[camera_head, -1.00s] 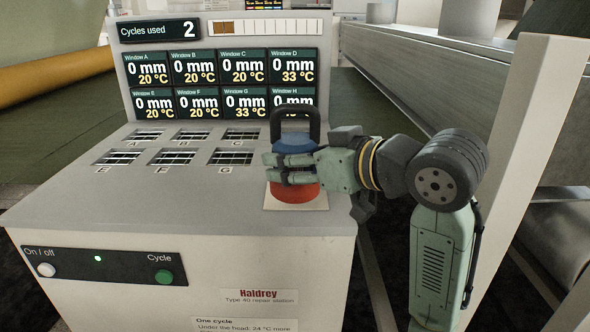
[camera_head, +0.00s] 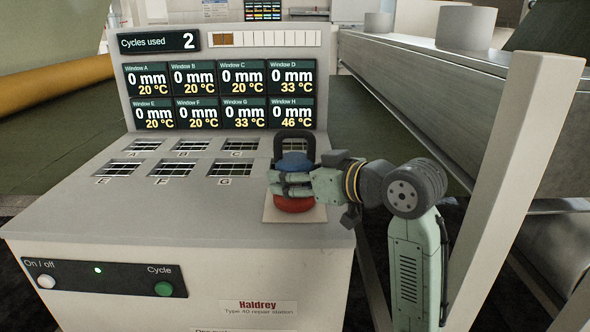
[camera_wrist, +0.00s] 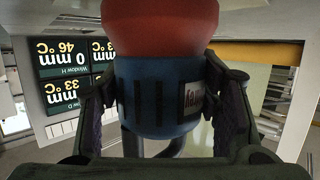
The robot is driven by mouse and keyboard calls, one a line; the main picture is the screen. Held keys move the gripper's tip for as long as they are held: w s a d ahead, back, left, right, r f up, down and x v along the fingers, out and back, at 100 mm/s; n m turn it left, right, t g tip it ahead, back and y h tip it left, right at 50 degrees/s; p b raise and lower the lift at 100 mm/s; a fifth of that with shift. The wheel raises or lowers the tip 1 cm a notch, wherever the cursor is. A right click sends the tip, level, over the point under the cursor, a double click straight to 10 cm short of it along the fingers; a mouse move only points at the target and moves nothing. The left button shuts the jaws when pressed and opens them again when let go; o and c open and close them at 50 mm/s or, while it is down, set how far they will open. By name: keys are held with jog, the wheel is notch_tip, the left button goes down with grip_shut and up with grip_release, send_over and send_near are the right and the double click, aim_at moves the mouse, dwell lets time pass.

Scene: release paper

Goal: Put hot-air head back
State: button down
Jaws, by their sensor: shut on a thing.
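The hot-air head (camera_head: 294,204) has a red base, a blue body and a dark loop handle (camera_head: 294,137). It is over a pale square pad (camera_head: 287,217) at the right front of the station's top; whether it touches the pad is hard to tell. My gripper (camera_head: 283,185) is shut on its blue body from the right side. In the wrist view the two fingers flank the blue body of the hot-air head (camera_wrist: 152,98), and its red part is at the top of the picture.
The repair station (camera_head: 110,210) has several grated windows in its top, with window H largely hidden. Its display (camera_head: 219,92) reads 46 °C for H and 33 °C for D and G. A pale post (camera_head: 515,180) and a grey beam (camera_head: 440,90) stand at the right.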

jog(key=c, duration=0.5)
grip_release()
jog(key=shift+f, duration=0.15)
jog(key=shift+r, duration=0.25)
jog(key=b+v, duration=0.1)
jog(key=v, duration=1.1)
